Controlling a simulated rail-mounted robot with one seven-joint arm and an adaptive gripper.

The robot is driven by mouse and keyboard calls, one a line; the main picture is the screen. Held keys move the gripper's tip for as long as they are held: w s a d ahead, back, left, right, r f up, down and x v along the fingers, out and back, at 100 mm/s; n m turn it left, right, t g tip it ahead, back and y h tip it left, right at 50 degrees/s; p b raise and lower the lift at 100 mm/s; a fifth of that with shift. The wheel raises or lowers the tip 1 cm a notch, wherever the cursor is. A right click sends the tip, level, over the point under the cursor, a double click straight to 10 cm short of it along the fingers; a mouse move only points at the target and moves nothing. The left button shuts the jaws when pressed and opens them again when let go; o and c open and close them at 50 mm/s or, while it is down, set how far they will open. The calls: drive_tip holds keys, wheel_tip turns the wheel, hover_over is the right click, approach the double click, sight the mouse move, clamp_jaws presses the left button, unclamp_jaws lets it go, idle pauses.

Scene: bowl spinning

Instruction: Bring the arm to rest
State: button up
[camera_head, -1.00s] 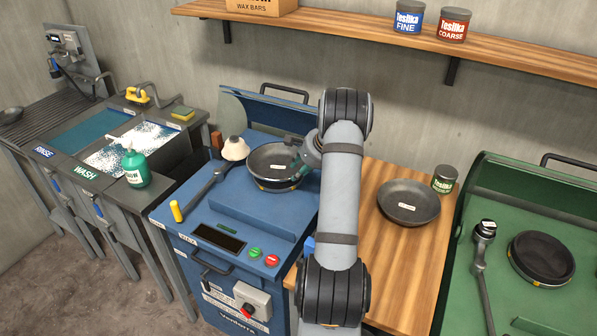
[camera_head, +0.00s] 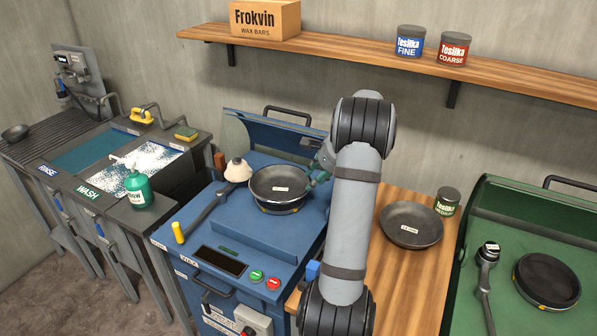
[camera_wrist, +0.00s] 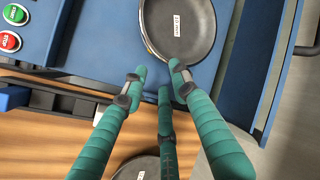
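My gripper (camera_wrist: 160,80) shows in the wrist view with its green fingers spread and nothing between them. The fingertips are near the rim of a dark bowl (camera_wrist: 180,22) with a white label; I cannot tell whether they touch it. In the head view that bowl (camera_head: 278,186) sits on the round holder of the blue machine (camera_head: 240,222). My gripper (camera_head: 318,172) is just right of the bowl there, partly hidden behind my arm.
A second dark bowl (camera_head: 411,224) and a green tin (camera_head: 447,200) stand on the wooden counter (camera_head: 405,275). A green machine (camera_head: 500,215) is at right. The sink unit (camera_head: 120,150) is at left. A shelf (camera_head: 350,50) runs along the wall above.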

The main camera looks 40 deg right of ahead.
drive_tip(key=x, duration=1.2)
drive_tip(key=shift+w+d+r+p, duration=0.1)
drive_tip(key=shift+p, duration=0.2)
